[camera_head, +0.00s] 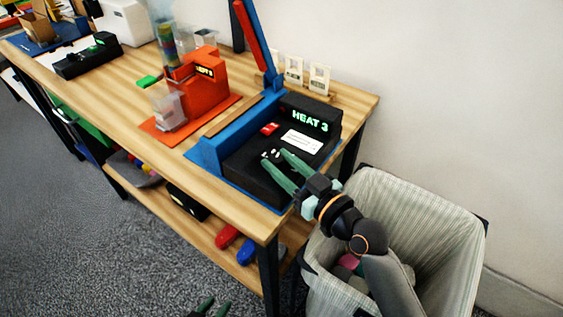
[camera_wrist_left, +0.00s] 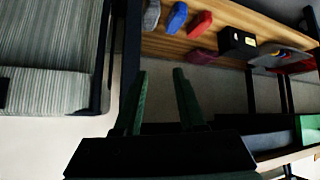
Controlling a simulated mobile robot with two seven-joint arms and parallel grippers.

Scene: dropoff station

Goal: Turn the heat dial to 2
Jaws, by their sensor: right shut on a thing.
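The black heat unit (camera_head: 247,158) sits in a blue frame at the near right end of the table. Its green display (camera_head: 310,121) reads "HEAT 3". My right gripper (camera_head: 272,156) reaches over the unit's front from the lower right, its green fingers shut on the heat dial. The dial is mostly hidden between the fingertips, and I cannot make out its pointer. My left gripper (camera_head: 206,308) hangs low over the floor at the bottom edge. In the left wrist view its green fingers (camera_wrist_left: 161,85) are apart with nothing between them.
A raised blue and red lever (camera_head: 255,42) stands behind the unit. A red button (camera_head: 269,129) and a white label (camera_head: 301,141) are on its top. An orange machine (camera_head: 205,80) stands to the left. A striped bin (camera_head: 440,215) is at right, beneath my right arm.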

